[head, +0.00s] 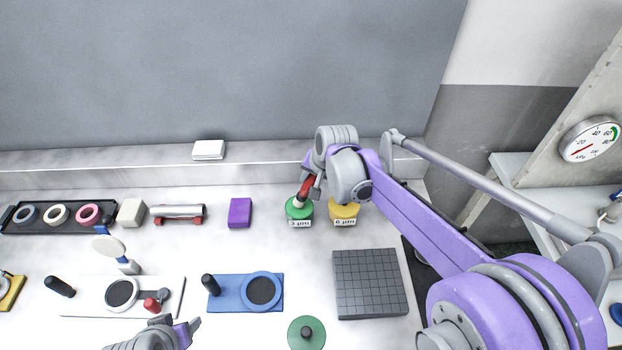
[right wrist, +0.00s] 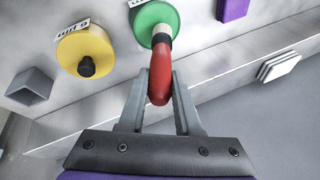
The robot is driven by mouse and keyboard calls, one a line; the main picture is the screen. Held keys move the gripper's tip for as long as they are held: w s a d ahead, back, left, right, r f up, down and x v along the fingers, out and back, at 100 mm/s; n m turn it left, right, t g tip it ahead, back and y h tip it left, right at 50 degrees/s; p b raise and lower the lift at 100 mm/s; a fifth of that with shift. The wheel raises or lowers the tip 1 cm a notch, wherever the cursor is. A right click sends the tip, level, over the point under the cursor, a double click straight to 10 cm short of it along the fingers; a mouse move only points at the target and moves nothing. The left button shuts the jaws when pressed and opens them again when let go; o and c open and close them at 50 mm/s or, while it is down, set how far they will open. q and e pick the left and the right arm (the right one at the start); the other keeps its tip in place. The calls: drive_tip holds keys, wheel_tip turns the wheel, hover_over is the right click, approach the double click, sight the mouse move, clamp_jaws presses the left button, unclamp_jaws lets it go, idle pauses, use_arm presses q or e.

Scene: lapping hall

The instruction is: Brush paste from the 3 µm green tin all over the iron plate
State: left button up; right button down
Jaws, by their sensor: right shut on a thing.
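The green 3 µm tin (head: 299,212) stands at the back of the bench, left of the yellow 6 µm tin (head: 343,214). My right gripper (head: 311,188) is shut on the red handle of a brush (head: 305,187), tilted above the green tin. I cannot tell how deep the tip sits. The iron plate (head: 369,284), dark grey with a grid of grooves, lies bare in front. My left gripper (head: 190,330) is at the bottom edge; its jaws are unclear.
A green disc with a knob (head: 307,333) lies front centre. A purple block (head: 240,213) and a tray of rings (head: 35,224) are further left. A wall ledge runs behind the tins.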

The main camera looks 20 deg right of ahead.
use_arm(q)
drive_tip(key=shift+s+f, duration=0.15)
drive_tip(key=shift+f, duration=0.2)
use_arm(e)
drive_tip(key=shift+f, duration=0.5)
idle(0.7)
drive_tip(key=shift+r, duration=0.1)
drive_tip(key=shift+r+p, duration=1.5)
drive_tip(key=shift+r, duration=2)
use_arm(q)
drive_tip(key=r, duration=0.1)
drive_tip(key=w+r, duration=0.1)
drive_tip(key=r, duration=0.1)
drive_tip(key=w+r, duration=0.1)
drive_tip(key=r, duration=0.1)
drive_tip(key=shift+r, duration=0.1)
use_arm(e)
drive_tip(key=shift+s, duration=0.15)
drive_tip(key=shift+f, duration=0.1)
